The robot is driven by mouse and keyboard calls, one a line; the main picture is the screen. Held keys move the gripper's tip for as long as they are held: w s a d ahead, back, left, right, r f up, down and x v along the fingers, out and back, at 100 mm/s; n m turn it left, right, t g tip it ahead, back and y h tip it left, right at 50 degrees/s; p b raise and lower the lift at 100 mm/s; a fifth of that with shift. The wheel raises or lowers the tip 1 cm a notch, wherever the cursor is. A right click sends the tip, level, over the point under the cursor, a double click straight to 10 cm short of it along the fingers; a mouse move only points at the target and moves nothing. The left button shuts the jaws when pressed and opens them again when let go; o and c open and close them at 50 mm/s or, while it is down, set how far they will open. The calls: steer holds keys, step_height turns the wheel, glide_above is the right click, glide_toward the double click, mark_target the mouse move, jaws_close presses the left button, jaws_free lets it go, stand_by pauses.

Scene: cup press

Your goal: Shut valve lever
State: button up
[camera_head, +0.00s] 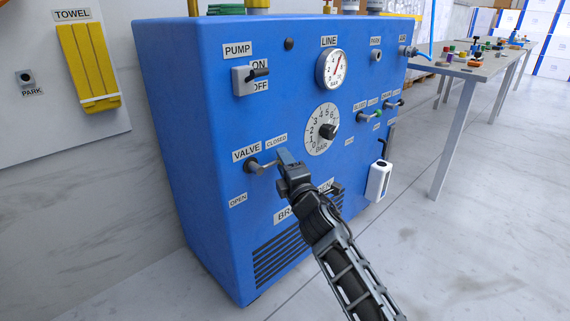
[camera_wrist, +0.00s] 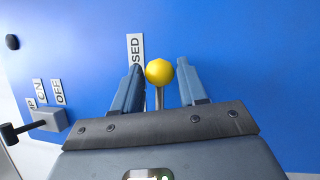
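The valve lever (camera_head: 259,168) is on the front of the blue machine, right below the VALVE label (camera_head: 246,153). It points right and slightly up, its end hidden behind my gripper in the head view. The CLOSED label (camera_head: 276,141) is above it, the OPEN label (camera_head: 238,200) below. In the wrist view the lever's yellow ball knob (camera_wrist: 159,71) is between the fingertips of my gripper (camera_wrist: 160,84), with its metal rod below. The fingers are apart, with a narrow gap at the right; contact at the left cannot be told. My gripper also shows in the head view (camera_head: 283,157).
The pump switch (camera_head: 256,74), pressure gauge (camera_head: 331,69) and BAR dial (camera_head: 323,130) are above. Small levers (camera_head: 369,116) and a white bottle-like box (camera_head: 378,180) are to the right. A table (camera_head: 484,67) with small parts stands farther right. Floor between is clear.

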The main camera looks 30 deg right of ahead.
steer(key=shift+o, duration=1.4)
steer(key=s+f+p, duration=0.1)
steer(key=s+p, duration=0.1)
steer(key=s, duration=0.5)
steer(key=shift+s+a, duration=0.3)
steer(key=shift+s, duration=0.05)
steer(key=shift+f, duration=0.15)
